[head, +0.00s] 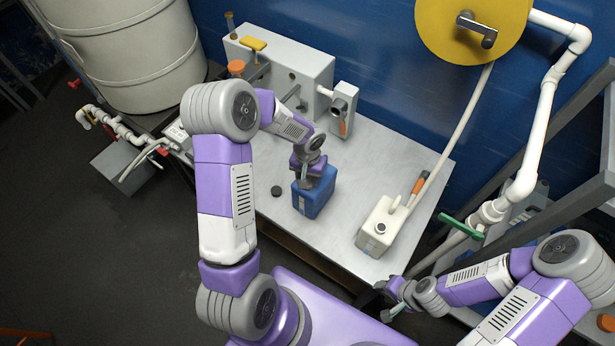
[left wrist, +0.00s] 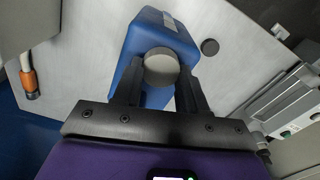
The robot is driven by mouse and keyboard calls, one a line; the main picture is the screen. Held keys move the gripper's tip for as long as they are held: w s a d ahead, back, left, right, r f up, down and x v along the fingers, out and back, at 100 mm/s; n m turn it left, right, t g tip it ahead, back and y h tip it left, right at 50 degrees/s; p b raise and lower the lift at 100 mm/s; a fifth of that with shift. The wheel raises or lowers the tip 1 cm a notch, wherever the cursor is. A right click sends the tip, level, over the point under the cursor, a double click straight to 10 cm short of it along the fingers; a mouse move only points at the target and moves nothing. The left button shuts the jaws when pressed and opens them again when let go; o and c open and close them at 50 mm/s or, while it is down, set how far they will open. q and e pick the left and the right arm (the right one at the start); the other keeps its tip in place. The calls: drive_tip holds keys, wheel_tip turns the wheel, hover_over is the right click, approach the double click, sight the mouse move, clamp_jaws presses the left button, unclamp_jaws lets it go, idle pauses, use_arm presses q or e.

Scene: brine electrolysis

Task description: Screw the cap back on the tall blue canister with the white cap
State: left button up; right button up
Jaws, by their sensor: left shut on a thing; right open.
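The blue canister (head: 314,201) stands on the pale table, and its blue body (left wrist: 150,25) also shows in the left wrist view. My left gripper (head: 306,176) reaches down over its top. In the left wrist view a round pale grey-white cap (left wrist: 161,67) lies between the two dark fingers, shut on it. The cap is over the canister's top; whether it is seated on the thread I cannot tell. My right gripper (head: 380,302) is open and empty, beyond the table's front edge at lower right.
A small dark disc (head: 276,191) lies on the table left of the canister. A white container (head: 379,228) with an orange-ended hose stands to the right. A grey box-like unit (head: 285,68) stands at the back. The table between canister and white container is clear.

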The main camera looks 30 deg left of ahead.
use_arm(q)
drive_tip(key=shift+f+b, duration=0.45)
drive_tip(key=shift+b, duration=0.4)
idle(1.5)
drive_tip(key=m, duration=0.3)
drive_tip(key=shift+r+p, duration=0.1)
drive_tip(key=shift+p, duration=0.25)
drive_tip(key=shift+m, duration=1.4)
drive_tip(key=shift+p, duration=0.3)
drive_tip(key=m+p, duration=0.1)
drive_tip(key=m, duration=0.3)
drive_tip(key=shift+d, duration=0.15)
drive_tip(key=shift+m, duration=0.9)
drive_tip(key=shift+p, duration=0.3)
